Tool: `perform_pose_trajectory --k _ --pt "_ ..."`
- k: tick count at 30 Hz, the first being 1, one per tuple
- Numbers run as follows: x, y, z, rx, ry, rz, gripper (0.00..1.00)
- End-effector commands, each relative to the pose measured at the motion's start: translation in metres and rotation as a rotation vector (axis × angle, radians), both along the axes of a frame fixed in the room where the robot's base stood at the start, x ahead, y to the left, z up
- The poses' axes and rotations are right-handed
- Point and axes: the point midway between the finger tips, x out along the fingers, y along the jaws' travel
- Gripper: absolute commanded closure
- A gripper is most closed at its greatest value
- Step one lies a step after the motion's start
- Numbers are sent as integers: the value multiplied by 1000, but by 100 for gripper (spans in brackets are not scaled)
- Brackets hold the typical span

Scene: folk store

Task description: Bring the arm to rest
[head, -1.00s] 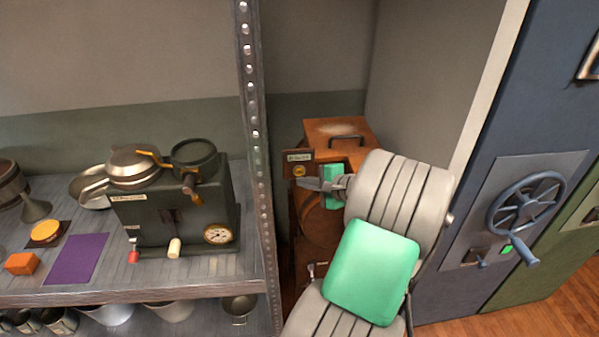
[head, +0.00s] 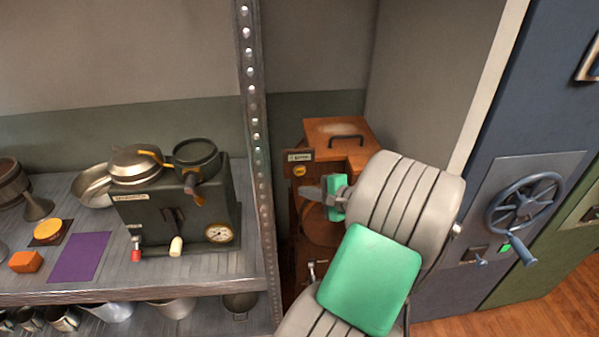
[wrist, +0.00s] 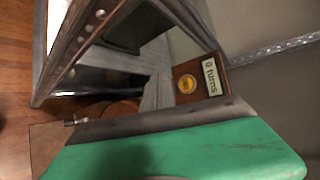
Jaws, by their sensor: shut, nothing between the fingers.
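My gripper (head: 306,192) shows in the head view in front of the wooden cabinet (head: 338,128), right of the shelf post. Its grey fingers are together, point left and hold nothing. My arm, grey with green pads, reaches up from the bottom of the head view and bends left at the top. In the wrist view, a dark grey finger (wrist: 150,122) and a green part of my gripper fill the lower side.
A metal shelf post (head: 255,130) stands close left of my gripper. The shelf holds a dark machine (head: 155,225), a purple mat (head: 80,257) and an orange block (head: 26,261). A small sign (wrist: 197,78) reads "0 turns". A blue handwheel (head: 527,203) is at right.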

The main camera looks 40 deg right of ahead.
Motion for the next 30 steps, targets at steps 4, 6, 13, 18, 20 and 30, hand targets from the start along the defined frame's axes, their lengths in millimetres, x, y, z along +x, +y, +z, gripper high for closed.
perform_pose_trajectory --k 4,6,13,18,20,30 --pt "0 0 0 -4 0 2 100" --pt "0 0 0 -42 -4 19 100" --pt "-51 24 -78 -311 240 321 100" --pt "-114 45 -130 -334 459 488 100" --pt "-138 50 -138 -337 534 538 100" --pt "-210 102 -99 -466 913 860 100"
